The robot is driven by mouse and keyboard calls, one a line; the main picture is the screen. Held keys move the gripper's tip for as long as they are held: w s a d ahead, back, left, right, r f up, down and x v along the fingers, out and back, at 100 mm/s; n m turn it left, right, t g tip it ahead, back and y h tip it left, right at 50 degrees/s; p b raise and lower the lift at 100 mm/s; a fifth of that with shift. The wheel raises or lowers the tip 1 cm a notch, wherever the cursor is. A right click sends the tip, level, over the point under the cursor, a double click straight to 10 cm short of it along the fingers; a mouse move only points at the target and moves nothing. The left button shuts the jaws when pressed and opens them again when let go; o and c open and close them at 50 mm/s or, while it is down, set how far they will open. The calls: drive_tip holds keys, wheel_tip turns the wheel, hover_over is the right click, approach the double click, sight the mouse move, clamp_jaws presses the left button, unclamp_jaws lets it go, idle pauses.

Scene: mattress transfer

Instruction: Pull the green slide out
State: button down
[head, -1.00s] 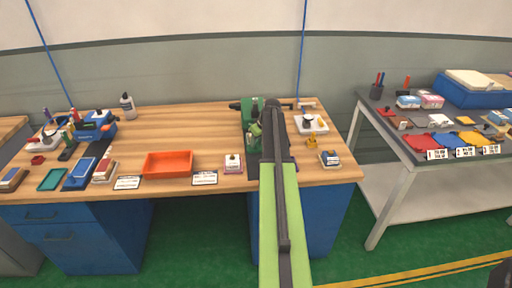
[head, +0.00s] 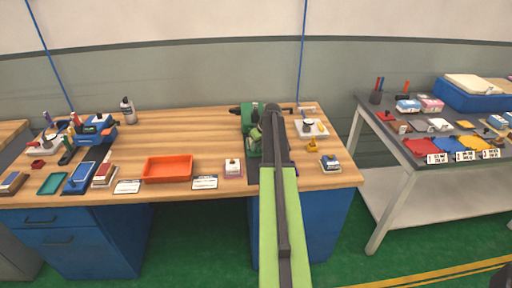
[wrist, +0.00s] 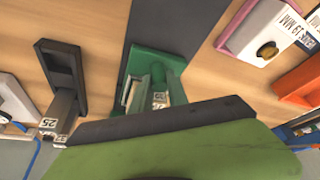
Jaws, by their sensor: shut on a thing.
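A green fixture (head: 250,117) stands near the back of the wooden bench, just left of my arm's end in the head view. In the wrist view the green fixture (wrist: 170,62) is close, with an upright green slide part (wrist: 158,76) and a small numbered label in it. My gripper (wrist: 160,119) is right at the fixture and shut on the green slide. The contact is hidden behind the dark bar and green shell in the foreground. My dark forearm covers the fixture's right side in the head view.
A grey table (head: 420,150) stands farther right.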

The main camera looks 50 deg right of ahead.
idle(0.8)
drive_tip(key=s+a, duration=0.6)
drive_tip(key=s, duration=0.1)
drive_tip(key=s+a, duration=0.3)
drive_tip(key=shift+s+f, duration=0.1)
drive_tip(key=shift+s, duration=0.25)
drive_tip(key=c, duration=1.6)
unclamp_jaws()
drive_tip(key=shift+o, duration=0.2)
drive_tip(key=shift+r, duration=0.2)
